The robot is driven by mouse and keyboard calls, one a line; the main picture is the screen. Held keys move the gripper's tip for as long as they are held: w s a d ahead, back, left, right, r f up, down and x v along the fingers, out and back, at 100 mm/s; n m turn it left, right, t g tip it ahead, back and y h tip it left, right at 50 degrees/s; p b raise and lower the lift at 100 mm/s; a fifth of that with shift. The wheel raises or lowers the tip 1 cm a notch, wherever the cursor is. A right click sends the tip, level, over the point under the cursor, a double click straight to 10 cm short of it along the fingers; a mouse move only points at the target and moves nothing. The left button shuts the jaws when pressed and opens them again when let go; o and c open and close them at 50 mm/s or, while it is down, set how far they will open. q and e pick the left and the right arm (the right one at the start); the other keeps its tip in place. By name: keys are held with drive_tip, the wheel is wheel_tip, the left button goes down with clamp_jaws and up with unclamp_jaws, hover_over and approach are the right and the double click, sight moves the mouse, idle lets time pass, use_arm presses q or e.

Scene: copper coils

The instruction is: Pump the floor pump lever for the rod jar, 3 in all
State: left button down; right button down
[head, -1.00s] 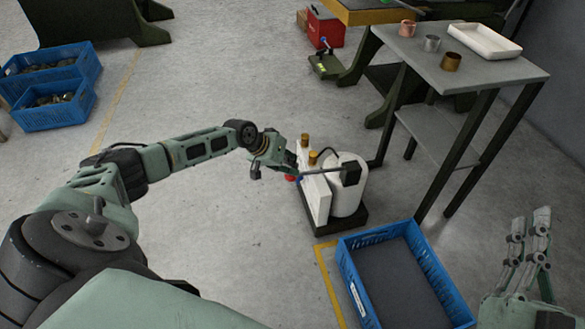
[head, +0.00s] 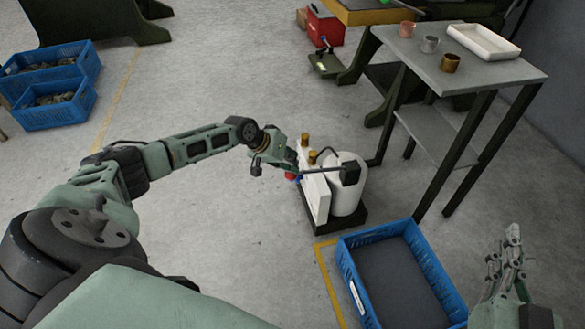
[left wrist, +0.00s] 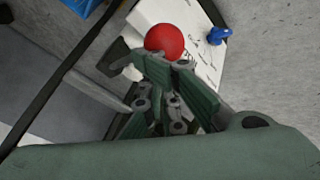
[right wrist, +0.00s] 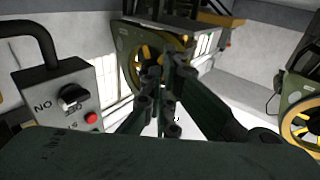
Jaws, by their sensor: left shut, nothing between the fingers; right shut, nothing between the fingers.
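The floor pump is a white jar (head: 349,196) beside an upright white panel (head: 315,198) on a dark base. Its lever rod (head: 325,170) runs left from a black block (head: 350,169), roughly level. The red knob (head: 290,176) is partly hidden near my left gripper (head: 291,162). In the left wrist view the red ball (left wrist: 165,41) lies just beyond the shut fingers (left wrist: 165,72); I cannot tell whether they touch it. A blue knob (left wrist: 219,35) sits on the panel. My right gripper (head: 508,240) is shut and empty, at lower right, away from the pump.
A blue crate (head: 347,262) stands in front of the pump. A grey table (head: 480,75) with cups and a white tray (head: 484,41) stands behind right. Blue crates (head: 48,114) stand far left. Floor between is clear. A control box (right wrist: 70,95) shows in the right wrist view.

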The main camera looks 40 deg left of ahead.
use_arm(q)
drive_tip(key=shift+r, duration=0.35)
drive_tip(key=shift+w+r+p, duration=0.1)
drive_tip(key=shift+r+p, duration=0.65)
drive_tip(key=shift+p, duration=0.25)
drive_tip(key=shift+w+d+r+p, duration=0.1)
drive_tip(key=shift+d+r+p, duration=0.05)
drive_tip(key=shift+r+p, duration=0.6)
use_arm(e)
drive_tip(key=s+d+f+g+h, duration=0.1)
drive_tip(key=s+d+f+g, duration=0.1)
drive_tip(key=s+f+g, duration=0.2)
drive_tip(key=s+d+f+g+h, duration=0.1)
drive_tip(key=s+f+g, duration=0.3)
drive_tip(key=f, duration=0.7)
drive_tip(key=shift+s+d+f+m+g+h, duration=0.15)
drive_tip(key=shift+s+d+m+g+h, duration=0.2)
drive_tip(key=shift+d+g, duration=0.3)
